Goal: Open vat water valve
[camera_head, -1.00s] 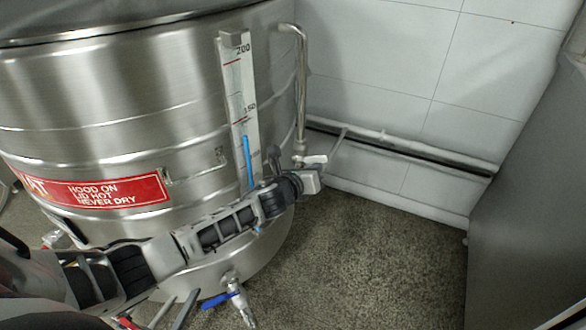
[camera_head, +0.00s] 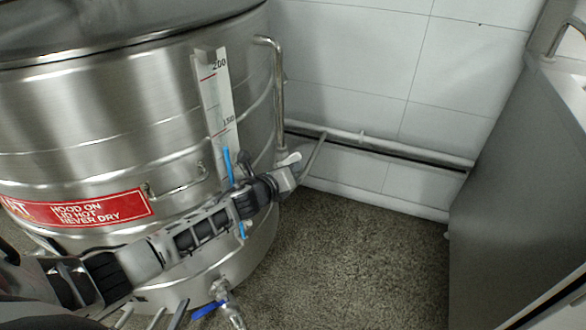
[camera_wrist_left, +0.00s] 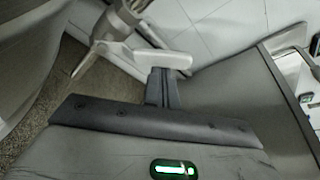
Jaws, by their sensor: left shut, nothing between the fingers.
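The steel vat (camera_head: 95,120) fills the left of the head view. A vertical water pipe (camera_head: 279,95) runs down beside it to a valve with a pale lever handle (camera_head: 290,158). My left gripper (camera_head: 287,179) is at this valve, just below the handle. In the left wrist view the pale handle (camera_wrist_left: 135,52) lies right at the tips of my shut left gripper (camera_wrist_left: 161,76). The fingertips overlap the handle's edge there; I cannot tell whether they touch. Nothing is between the fingers. My right gripper is not in view.
A blue-handled valve (camera_head: 208,309) sits low on the vat. A level gauge (camera_head: 214,95) and a small handle rail (camera_head: 180,188) are on its side. Pipes (camera_head: 375,145) run along the tiled wall. A grey cabinet (camera_head: 505,190) stands at right, with open floor (camera_head: 355,250) between.

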